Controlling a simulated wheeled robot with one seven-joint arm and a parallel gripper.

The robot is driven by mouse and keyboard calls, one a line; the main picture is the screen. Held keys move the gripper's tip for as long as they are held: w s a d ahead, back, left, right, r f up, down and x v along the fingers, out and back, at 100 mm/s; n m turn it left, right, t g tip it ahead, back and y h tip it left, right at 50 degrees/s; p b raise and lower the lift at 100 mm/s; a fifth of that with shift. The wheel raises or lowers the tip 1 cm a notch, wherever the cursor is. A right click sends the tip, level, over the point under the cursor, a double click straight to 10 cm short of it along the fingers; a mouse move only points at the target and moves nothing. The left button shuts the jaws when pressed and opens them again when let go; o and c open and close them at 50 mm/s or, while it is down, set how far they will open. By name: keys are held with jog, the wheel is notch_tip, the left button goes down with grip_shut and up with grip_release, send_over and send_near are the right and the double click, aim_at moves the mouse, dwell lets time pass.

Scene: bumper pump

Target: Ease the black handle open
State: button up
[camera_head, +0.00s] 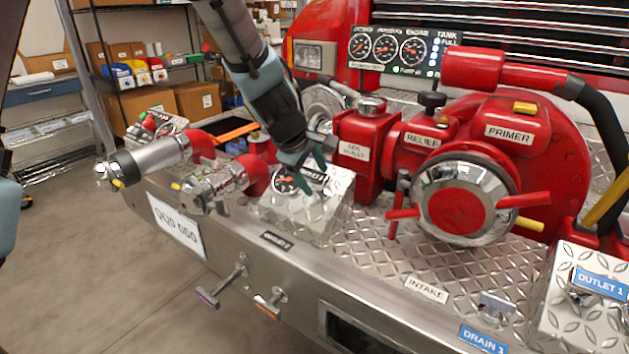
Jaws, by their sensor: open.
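My gripper (308,176) points down over the diamond-plate box (305,213) near the middle of the bumper. Its thin dark fingers are apart, close above the box's sloped top. A small gauge and a label (313,172) show beside the fingers. I cannot clearly make out a black handle there; the gripper and arm cover part of the box top. I cannot tell whether the fingers touch anything. A black knob (432,101) stands on the red pump, to the right of my gripper.
The red pump with its round chrome intake cap (466,203) stands to the right. Chrome outlet pipes (150,160) jut out at left. Two T-shaped pulls (268,302) stick out from the bumper front. A second plate box (585,318) is at far right. The floor at lower left is clear.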

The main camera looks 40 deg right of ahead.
jog(key=shift+d+f, duration=0.25)
jog(key=shift+f, duration=0.15)
grip_shut()
dwell(0.4)
dwell(0.9)
